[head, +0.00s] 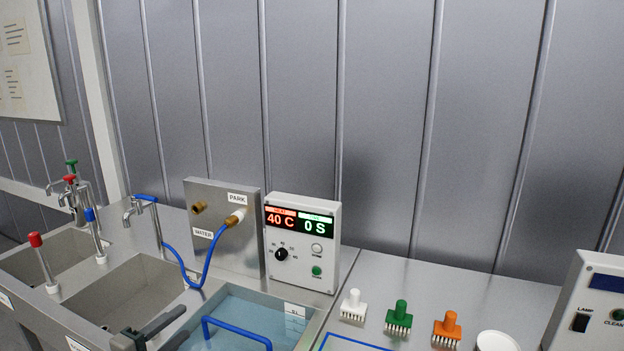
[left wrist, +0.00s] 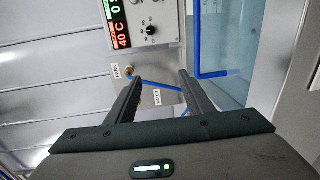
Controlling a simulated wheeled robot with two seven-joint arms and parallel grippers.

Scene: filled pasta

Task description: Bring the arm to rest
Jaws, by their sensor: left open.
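My left gripper (head: 150,330) shows at the bottom edge of the head view, over the front of the sinks. In the left wrist view its two dark fingers (left wrist: 155,95) stand apart with nothing between them. Beyond the fingers are the control box (left wrist: 150,22) and the water-filled basin (left wrist: 225,50). The rest of my left arm is out of the head view. My right gripper shows in neither view.
The control box (head: 301,240) reads 40 C and 0 S. A blue hose (head: 205,268) runs from the PARK fitting. The water basin (head: 250,312) has a blue handle (head: 235,332). White (head: 353,305), green (head: 399,318) and orange (head: 446,329) brushes stand right. Taps (head: 145,205) rise behind the sinks (head: 135,290).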

